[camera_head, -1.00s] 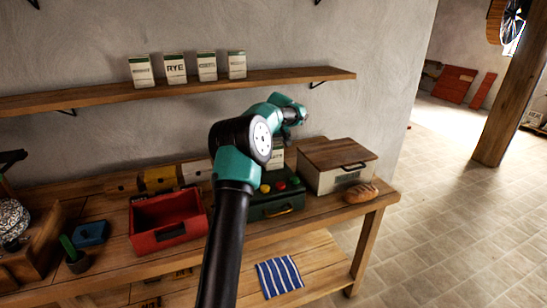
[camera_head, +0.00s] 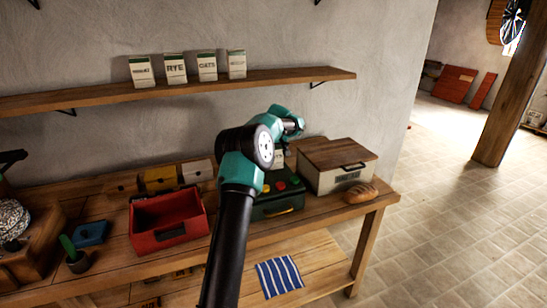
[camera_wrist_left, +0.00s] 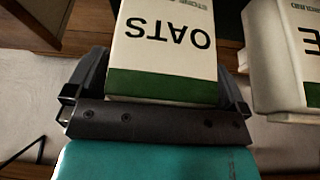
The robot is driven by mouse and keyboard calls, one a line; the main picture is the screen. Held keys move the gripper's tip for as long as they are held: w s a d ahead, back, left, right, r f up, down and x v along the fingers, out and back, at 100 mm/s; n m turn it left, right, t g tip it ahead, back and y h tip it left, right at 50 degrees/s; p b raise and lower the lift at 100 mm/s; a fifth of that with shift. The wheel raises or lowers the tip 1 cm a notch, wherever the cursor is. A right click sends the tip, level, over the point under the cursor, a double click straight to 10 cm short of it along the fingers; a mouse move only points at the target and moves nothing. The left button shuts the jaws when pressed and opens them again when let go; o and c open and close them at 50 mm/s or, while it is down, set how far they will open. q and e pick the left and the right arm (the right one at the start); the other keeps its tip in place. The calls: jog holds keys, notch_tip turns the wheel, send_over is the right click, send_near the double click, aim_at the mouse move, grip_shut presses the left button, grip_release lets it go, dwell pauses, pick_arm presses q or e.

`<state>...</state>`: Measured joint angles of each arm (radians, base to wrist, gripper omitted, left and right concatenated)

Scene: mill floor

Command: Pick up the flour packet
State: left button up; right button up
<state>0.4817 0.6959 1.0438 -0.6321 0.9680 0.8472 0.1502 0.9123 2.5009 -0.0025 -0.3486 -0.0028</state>
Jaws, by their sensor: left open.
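My left gripper (camera_wrist_left: 160,72) is open, with one finger on each side of this packet; contact cannot be told. In the head view, part of a pale packet (camera_head: 279,161) shows on the bench behind the green box, mostly covered by my left arm. The fingers of that gripper are hidden there. A second white packet (camera_wrist_left: 280,60), its label ending in E, stands beside the OATS packet in the wrist view. My right gripper is not in view.
Several packets, including RYE (camera_head: 175,69), stand on the wall shelf (camera_head: 270,79) above the bench. The green box (camera_head: 268,206), red bin (camera_head: 148,229), bread box (camera_head: 320,178) and loaf (camera_head: 361,193) crowd the bench. A striped cloth (camera_head: 279,276) lies on the lower shelf.

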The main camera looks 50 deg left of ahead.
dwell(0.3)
pick_arm(q)
jog(key=c, duration=1)
jog(key=shift+r, duration=0.1)
jog(key=shift+r, duration=1.8)
jog(key=s+d, duration=0.3)
jog(key=d, duration=0.1)
jog(key=s+d+r, duration=0.1)
jog(key=s+d, duration=0.6)
jog(key=d, duration=0.1)
jog(key=shift+s+r, duration=0.15)
jog(key=shift+s, duration=0.1)
